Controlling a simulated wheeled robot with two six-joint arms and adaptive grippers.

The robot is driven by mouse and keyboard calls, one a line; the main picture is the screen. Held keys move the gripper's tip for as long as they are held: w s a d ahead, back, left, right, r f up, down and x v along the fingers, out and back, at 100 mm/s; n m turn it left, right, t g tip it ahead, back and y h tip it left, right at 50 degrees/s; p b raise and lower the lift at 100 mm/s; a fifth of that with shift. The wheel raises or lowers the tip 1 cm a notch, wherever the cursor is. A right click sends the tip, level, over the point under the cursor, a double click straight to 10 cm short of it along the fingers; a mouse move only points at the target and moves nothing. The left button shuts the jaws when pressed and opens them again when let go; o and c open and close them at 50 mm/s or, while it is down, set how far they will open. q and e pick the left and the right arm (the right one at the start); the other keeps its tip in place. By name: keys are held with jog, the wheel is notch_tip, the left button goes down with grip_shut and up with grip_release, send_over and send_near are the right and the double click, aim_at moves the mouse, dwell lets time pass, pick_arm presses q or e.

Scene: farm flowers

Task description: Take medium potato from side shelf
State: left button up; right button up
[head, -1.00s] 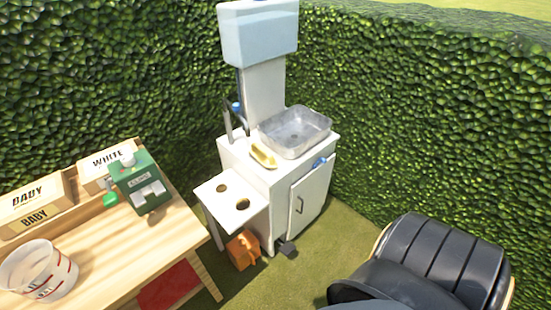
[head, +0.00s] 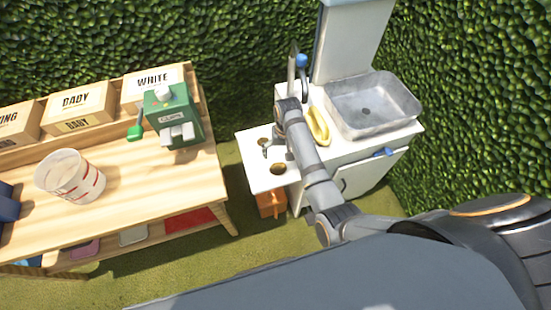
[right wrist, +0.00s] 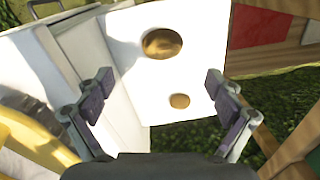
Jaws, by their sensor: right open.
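The white side shelf (head: 256,176) juts from the left of the sink cabinet. Two brown, rounded potatoes lie on it, and both show in the right wrist view: a larger one (right wrist: 162,43) and a smaller one (right wrist: 180,101). In the head view the near potato (head: 278,168) is visible; the other is partly covered by my gripper. My right gripper (right wrist: 158,92) is open and empty, above the shelf, with its fingers on either side of the smaller potato in the picture. My left gripper is out of view.
The sink cabinet (head: 356,160) carries a metal basin (head: 385,115) and a yellow sponge-like item (head: 318,126) close to my right arm. An orange box (head: 270,204) stands under the shelf. A wooden table (head: 140,190) with a green machine (head: 172,115) is at left.

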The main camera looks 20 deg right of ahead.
aim_at(279, 166)
jog(key=shift+w+a+r, duration=0.1)
jog(key=shift+w+r, duration=0.1)
jog(key=shift+w, duration=0.05)
notch_tip(279, 166, down, 5)
jog(key=shift+s+a+r, duration=0.15)
jog(key=shift+f, duration=0.25)
jog(key=f, duration=0.4)
jog(key=shift+s+a+b, duration=0.25)
jog(key=shift+b, duration=0.15)
jog(key=shift+w+f, duration=0.1)
jog(key=shift+f, duration=0.35)
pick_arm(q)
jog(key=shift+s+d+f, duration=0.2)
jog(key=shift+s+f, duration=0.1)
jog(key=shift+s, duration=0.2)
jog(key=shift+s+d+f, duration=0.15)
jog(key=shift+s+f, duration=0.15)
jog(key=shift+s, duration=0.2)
pick_arm(e)
jog(key=shift+c, duration=0.5)
jog(key=c, duration=1.2)
